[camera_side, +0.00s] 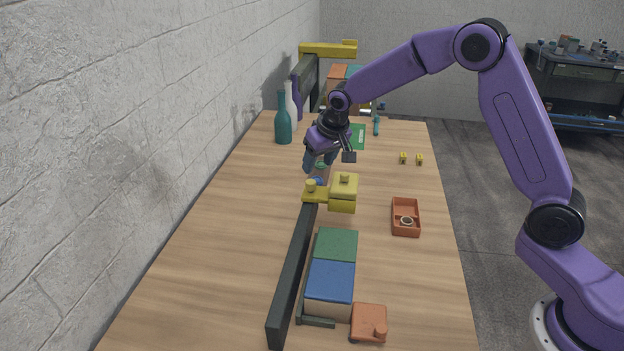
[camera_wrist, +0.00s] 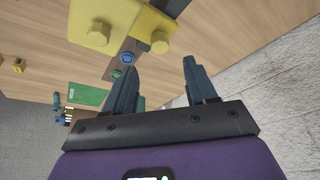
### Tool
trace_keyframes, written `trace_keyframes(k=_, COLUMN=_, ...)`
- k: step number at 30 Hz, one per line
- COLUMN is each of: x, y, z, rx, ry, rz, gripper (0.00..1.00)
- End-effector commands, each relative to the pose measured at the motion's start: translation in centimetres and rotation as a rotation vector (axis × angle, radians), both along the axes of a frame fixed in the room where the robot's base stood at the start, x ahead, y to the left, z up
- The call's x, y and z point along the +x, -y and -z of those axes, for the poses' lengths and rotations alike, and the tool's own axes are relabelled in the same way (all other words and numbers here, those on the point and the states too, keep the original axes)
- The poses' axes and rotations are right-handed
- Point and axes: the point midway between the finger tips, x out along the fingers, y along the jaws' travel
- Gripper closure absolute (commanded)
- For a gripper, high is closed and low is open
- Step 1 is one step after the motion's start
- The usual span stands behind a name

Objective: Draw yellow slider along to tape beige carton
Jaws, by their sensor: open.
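The yellow slider (camera_side: 314,194) has a round knob and sits at the far end of a long dark rail (camera_side: 293,270). It also shows in the wrist view (camera_wrist: 153,32). A beige-sided carton (camera_side: 327,306) with blue and green top parts lies beside the near part of the rail. A yellow block with a knob (camera_side: 343,192) is just right of the slider; the wrist view shows it too (camera_wrist: 104,20). My gripper (camera_side: 320,163) is open and empty, beyond the slider and apart from it. Its spread fingers show in the wrist view (camera_wrist: 160,72).
Blue (camera_wrist: 127,58) and green (camera_wrist: 116,74) buttons lie close to the slider. An orange tray (camera_side: 405,220) with a ring is at right, and an orange knobbed block (camera_side: 368,322) is at the near end. A teal bottle (camera_side: 283,122) stands by the wall. The left table surface is clear.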

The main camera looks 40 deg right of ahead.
Motion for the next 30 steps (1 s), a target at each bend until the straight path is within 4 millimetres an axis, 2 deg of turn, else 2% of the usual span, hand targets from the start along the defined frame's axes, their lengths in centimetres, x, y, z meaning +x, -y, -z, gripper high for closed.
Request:
trace_keyframes(k=6, x=1.5, y=0.1, z=3.6, rx=-0.001, ry=-0.002, rz=-0.001, gripper=0.44)
trace_keyframes(k=12, x=2.5, y=0.0, z=6.1, rx=0.0, ry=-0.001, rz=0.0, gripper=0.44)
trace_keyframes(k=18, x=3.0, y=0.0, z=7.3, rx=0.0, ry=0.001, rz=-0.001, gripper=0.44)
trace_keyframes(k=28, x=3.1, y=0.0, z=7.4, rx=0.0, ry=0.002, rz=-0.001, gripper=0.44)
trace_keyframes(k=30, x=3.1, y=0.0, z=7.4, rx=0.0, ry=0.001, rz=-0.001, gripper=0.66)
